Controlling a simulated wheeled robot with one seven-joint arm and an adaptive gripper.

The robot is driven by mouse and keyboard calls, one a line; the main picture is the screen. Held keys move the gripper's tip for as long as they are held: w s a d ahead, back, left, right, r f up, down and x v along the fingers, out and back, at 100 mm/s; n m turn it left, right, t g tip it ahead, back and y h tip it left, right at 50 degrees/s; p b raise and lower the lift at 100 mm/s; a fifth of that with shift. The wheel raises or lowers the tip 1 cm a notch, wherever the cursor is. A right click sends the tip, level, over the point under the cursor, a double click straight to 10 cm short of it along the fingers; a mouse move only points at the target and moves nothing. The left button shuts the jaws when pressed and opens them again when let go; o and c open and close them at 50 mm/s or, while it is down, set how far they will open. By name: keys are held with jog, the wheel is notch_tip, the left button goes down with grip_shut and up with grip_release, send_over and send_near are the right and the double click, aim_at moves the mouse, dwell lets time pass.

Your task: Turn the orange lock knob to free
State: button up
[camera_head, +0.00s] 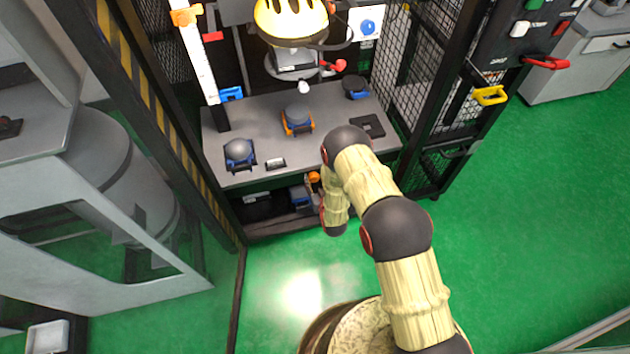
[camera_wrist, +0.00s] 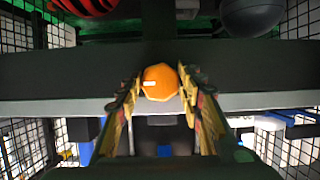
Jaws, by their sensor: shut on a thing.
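In the head view the orange knob (camera_head: 314,176) shows under the bench front, beside my arm's end. My arm hides most of the gripper there, and the knob's base is hidden.
The grey workbench (camera_head: 222,180) bears several blue-based items and an orange-based one (camera_head: 297,118). A yellow-topped drop head (camera_head: 290,18) hangs above its back. Black mesh panels (camera_head: 408,55) close the right side, and a striped post (camera_head: 150,100) stands at left. Green floor is clear on the right.

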jog(key=shift+c, duration=0.2)
jog(key=n+h, duration=0.2)
jog(key=n, duration=0.1)
jog(key=shift+s+a+t, duration=0.1)
jog(key=shift+a+t, duration=0.05)
jog(key=shift+t, duration=0.15)
jog(key=n+t+h, duration=0.1)
jog(key=n, duration=0.2)
jog(key=shift+h, duration=0.4)
jog(key=n+t+h, duration=0.1)
jog(key=n, duration=0.2)
jog(key=shift+f+n+t, duration=0.15)
jog(key=shift+n+t, duration=0.15)
jog(key=shift+t, duration=0.1)
jog(key=n+t, duration=0.1)
jog(key=n, duration=0.2)
jog(key=shift+a+n+h, duration=0.1)
jog(key=shift+n+h, duration=0.3)
jog(key=shift+t, duration=0.3)
jog(key=o, duration=1.1)
